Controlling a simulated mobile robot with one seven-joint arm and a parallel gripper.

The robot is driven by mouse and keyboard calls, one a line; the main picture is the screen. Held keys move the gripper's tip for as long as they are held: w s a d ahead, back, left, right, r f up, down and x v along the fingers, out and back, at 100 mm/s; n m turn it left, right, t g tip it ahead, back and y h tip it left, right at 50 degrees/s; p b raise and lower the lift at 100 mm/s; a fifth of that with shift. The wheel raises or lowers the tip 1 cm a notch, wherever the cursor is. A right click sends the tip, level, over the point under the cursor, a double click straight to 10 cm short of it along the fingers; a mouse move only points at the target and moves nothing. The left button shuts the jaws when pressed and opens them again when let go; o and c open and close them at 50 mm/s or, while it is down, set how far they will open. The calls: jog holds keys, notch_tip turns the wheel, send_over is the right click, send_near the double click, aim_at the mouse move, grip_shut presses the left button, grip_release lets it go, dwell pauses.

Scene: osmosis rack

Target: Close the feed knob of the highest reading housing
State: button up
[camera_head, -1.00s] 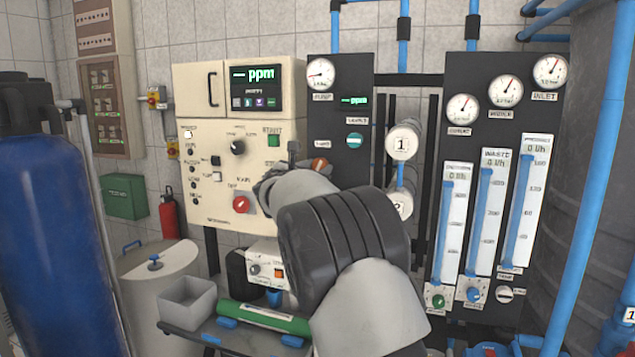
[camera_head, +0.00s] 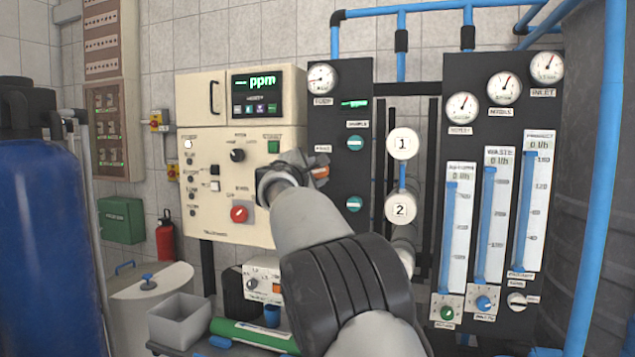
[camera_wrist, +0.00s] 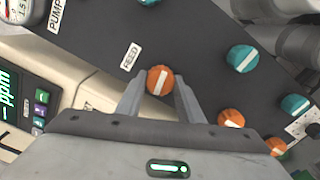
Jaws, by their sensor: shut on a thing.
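My gripper (camera_head: 302,170) is at the left edge of the dark valve panel (camera_head: 338,110). In the wrist view my gripper (camera_wrist: 160,92) has its fingers on either side of the top orange knob (camera_wrist: 160,80), beside a FEED label, and is shut on it. Its white bar is tilted in that view. The knob (camera_head: 320,172) is partly covered in the head view. Two more orange knobs (camera_wrist: 231,118) (camera_wrist: 275,147) follow in the same row. White housings 1 (camera_head: 402,143) and 2 (camera_head: 400,209) stand right of the panel; a third is mostly hidden. Their readings are not legible.
Teal knobs (camera_head: 355,143) (camera_wrist: 242,58) sit close beside the orange row. A cream control cabinet (camera_head: 215,215) with a ppm display (camera_head: 267,92) is on the left. Flow meters (camera_head: 490,230) are on the right. A grey bin (camera_head: 180,320) stands below.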

jog(key=shift+f+m+b, duration=0.1)
jog(key=shift+m+b, duration=0.55)
jog(key=shift+m, duration=0.45)
jog(key=o, duration=1.1)
jog(key=b+v, duration=0.3)
jog(key=v, duration=1.4)
jog(key=shift+s+a+b, duration=0.15)
jog(key=shift+s+b, duration=0.05)
jog(key=shift+b, duration=0.2)
